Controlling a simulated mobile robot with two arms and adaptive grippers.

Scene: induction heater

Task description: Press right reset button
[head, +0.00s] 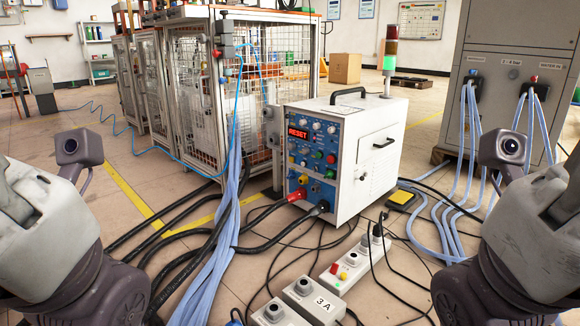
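A white and blue heater unit (365,150) stands on the floor in the middle. Its front panel (312,160) faces left and carries several small knobs and coloured buttons, among them red and green ones. A red lit display reading RESET (298,132) is at the panel's upper left. I cannot tell which button is the right reset button. My arms show at the lower left and lower right, apart from the unit. Neither gripper is in view.
Black cables and blue hoses (215,245) cross the floor. A wire cage (240,70) stands behind left, a grey cabinet (510,80) right. A yellow-topped pedal (401,198) lies right of the unit.

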